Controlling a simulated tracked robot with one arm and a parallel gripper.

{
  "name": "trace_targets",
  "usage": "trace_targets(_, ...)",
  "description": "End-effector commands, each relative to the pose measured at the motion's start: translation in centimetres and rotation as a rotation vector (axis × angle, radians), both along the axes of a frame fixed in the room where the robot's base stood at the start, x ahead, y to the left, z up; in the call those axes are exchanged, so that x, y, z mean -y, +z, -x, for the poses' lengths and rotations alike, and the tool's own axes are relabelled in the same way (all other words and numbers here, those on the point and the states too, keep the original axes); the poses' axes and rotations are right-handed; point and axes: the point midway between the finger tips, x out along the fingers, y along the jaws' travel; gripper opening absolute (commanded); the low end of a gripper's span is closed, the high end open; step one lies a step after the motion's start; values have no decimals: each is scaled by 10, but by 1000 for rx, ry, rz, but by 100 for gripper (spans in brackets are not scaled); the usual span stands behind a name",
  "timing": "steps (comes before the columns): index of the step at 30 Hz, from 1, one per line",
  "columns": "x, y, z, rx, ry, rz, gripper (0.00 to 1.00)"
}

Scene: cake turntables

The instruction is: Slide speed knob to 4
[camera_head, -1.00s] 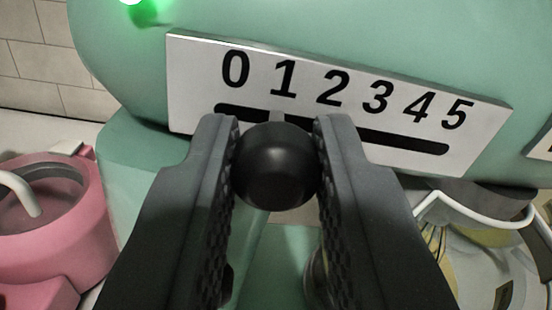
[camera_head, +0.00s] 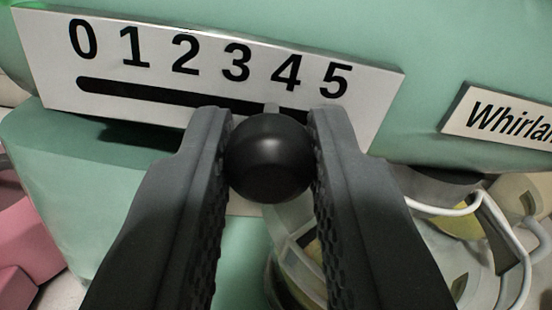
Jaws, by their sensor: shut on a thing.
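The speed knob is a round black ball (camera_head: 268,158) on a short grey stem. My gripper (camera_head: 270,135) is closed around it, one dark finger on each side, both touching or nearly touching the ball. The white scale plate (camera_head: 55,75) carries the digits 0 to 5 above a black slot (camera_head: 140,95). The stem top shows just below the 4 (camera_head: 287,70), slightly to its left. My fingers and the knob hide the slot's right end.
The plate is on a mint-green mixer body (camera_head: 400,35). A white label (camera_head: 500,118) reading "Whirla…" is at right. Below it are a white curved wire (camera_head: 450,210) and a clear bowl. A pink object (camera_head: 15,240) is at lower left.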

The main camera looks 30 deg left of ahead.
Motion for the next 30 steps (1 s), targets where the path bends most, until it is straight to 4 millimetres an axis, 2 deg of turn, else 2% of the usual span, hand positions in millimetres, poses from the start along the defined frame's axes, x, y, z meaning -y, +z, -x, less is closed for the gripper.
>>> trace_targets(1, 0, -1, 0, 0, 1, 0, 24)
trace_targets(3, 0, -1, 0, -1, 1, 1, 42)
trace_targets(17, 5, -1, 6, -1, 0, 1, 42)
trace_targets(30, 44, -1, 56, -1, 0, 1, 42)
